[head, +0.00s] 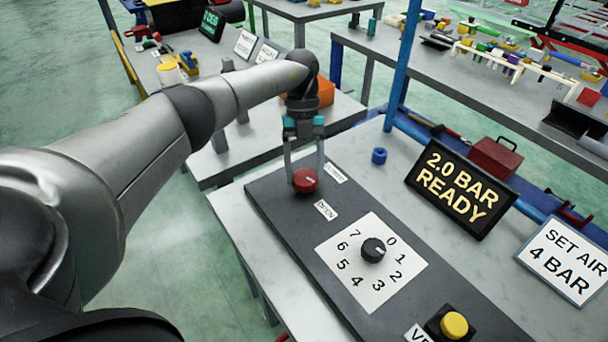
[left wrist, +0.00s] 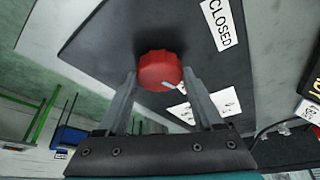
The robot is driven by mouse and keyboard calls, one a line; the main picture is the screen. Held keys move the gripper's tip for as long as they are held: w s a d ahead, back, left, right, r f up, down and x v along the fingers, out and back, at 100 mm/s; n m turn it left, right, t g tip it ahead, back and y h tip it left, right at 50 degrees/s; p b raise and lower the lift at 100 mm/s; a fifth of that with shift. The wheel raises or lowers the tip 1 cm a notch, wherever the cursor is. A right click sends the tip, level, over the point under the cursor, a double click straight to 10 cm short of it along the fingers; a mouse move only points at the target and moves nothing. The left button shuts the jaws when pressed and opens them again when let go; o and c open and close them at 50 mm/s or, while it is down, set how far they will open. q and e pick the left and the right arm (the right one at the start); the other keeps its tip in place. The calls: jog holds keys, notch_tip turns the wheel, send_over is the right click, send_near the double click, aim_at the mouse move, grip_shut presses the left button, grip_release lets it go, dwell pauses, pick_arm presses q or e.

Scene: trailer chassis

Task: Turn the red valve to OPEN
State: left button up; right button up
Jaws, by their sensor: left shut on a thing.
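The red valve (head: 305,181) is a round knob at the far end of a dark panel (head: 268,196). A CLOSED label (head: 335,172) and an OPEN label (head: 326,210) lie beside it. My left gripper (head: 304,172) reaches down from above, its two fingers shut on the valve. In the left wrist view the red valve (left wrist: 159,70) sits between the fingertips of my left gripper (left wrist: 160,80). A white mark on the knob shows near its lower right edge, and the CLOSED label (left wrist: 222,22) is to its right. My right gripper is out of view.
A black numbered dial (head: 373,250) and a yellow button (head: 454,325) are on the same panel. A display reading 2.0 BAR READY (head: 461,189) and a SET AIR 4 BAR sign (head: 567,261) stand to the right. A blue piece (head: 379,156) sits behind the panel.

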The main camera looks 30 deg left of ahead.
pick_arm(q)
jog(key=shift+m+y+b, duration=0.45)
jog(key=shift+m+y, duration=0.05)
jog(key=shift+m, duration=0.8)
jog(key=shift+g, duration=0.3)
jog(key=o, duration=1.4)
jog(key=shift+c, duration=0.2)
jog(key=v, duration=0.7)
jog(key=shift+w+r, duration=0.15)
jog(key=shift+r, duration=0.05)
jog(key=shift+d, duration=0.1)
